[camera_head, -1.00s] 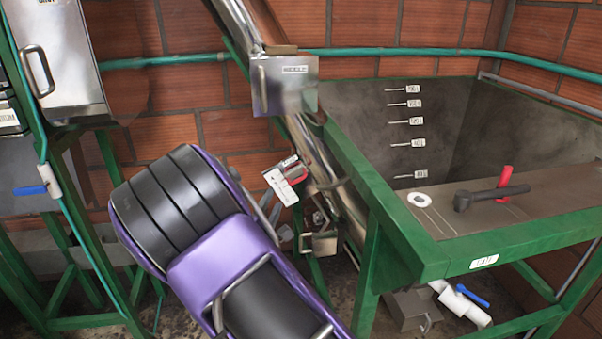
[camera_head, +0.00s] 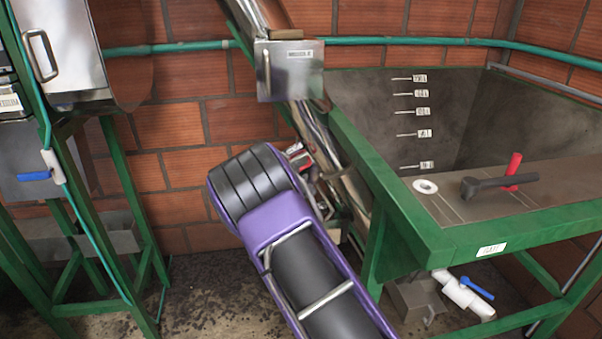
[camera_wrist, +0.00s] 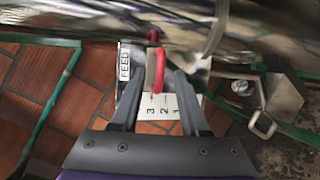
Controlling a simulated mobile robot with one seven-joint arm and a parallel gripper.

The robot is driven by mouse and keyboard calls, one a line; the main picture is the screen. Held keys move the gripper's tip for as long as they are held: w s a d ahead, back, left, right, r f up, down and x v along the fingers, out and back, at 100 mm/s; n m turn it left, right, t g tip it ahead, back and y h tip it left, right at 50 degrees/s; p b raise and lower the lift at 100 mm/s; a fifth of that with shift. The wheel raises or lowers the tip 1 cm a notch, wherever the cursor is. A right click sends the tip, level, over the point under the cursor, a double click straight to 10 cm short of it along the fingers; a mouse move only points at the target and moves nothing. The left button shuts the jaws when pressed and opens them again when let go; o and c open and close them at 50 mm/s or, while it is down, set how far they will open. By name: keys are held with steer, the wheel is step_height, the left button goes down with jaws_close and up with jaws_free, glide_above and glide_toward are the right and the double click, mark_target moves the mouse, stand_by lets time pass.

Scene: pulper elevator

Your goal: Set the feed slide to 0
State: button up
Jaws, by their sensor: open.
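The feed slide's red handle (camera_wrist: 157,68) shows in the wrist view, with a white scale plate (camera_wrist: 162,117) below it. The digits 3, 2 and 1 run left to right, turned sideways. The handle's lower end is nearest the 3 side; a 0 is not visible. A FEED label (camera_wrist: 124,65) is at the left. My gripper (camera_wrist: 158,77) is open, its fingers on either side of the handle. I cannot tell if they touch it. In the head view, a bit of the red slide part (camera_head: 299,156) shows past my purple arm, which hides my gripper.
A shiny inclined tube (camera_head: 335,165) runs beside the slide. A green-framed tank (camera_head: 440,238) with a dark T-handled tool (camera_head: 497,184) stands at the right. A green stand (camera_head: 122,180) is at the left. Floor between them is open.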

steer(key=shift+x, duration=0.95)
steer(key=shift+c, duration=0.2)
jaws_close()
stand_by(0.6)
